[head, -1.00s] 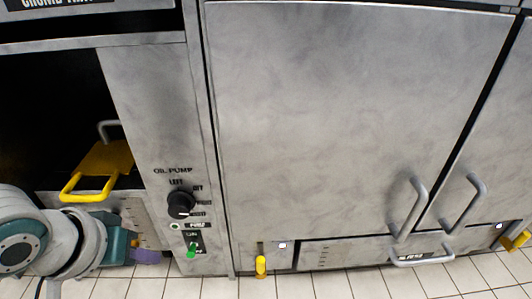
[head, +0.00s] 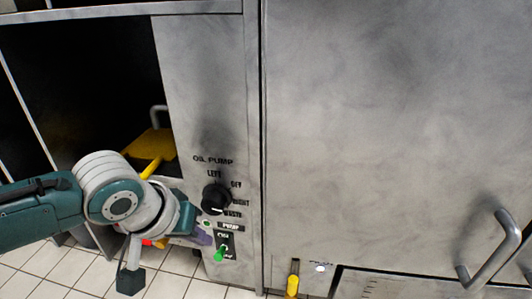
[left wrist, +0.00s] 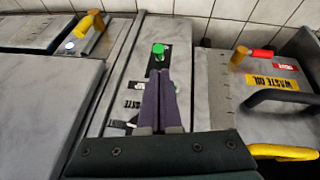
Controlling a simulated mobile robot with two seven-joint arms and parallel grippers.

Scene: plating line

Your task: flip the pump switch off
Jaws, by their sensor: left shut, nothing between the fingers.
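The pump switch (head: 219,254) is a small green-tipped lever on a black plate, low on the grey oil pump panel (head: 205,120). An ON label shows above it; I cannot tell its position for sure. The left wrist view shows the green tip (left wrist: 157,50) just beyond my fingertips, with a gap I cannot judge. My left gripper (head: 206,239) is shut and empty, its purple fingers at the panel's left, close beside the switch. In the left wrist view the fingers (left wrist: 161,76) lie together and cover part of the panel. My right gripper is not in view.
A black selector knob (head: 214,198) sits above the switch. A yellow valve lever (head: 292,285) is at lower right. The left wrist view shows a waste oil container (left wrist: 225,85) with a black handle.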

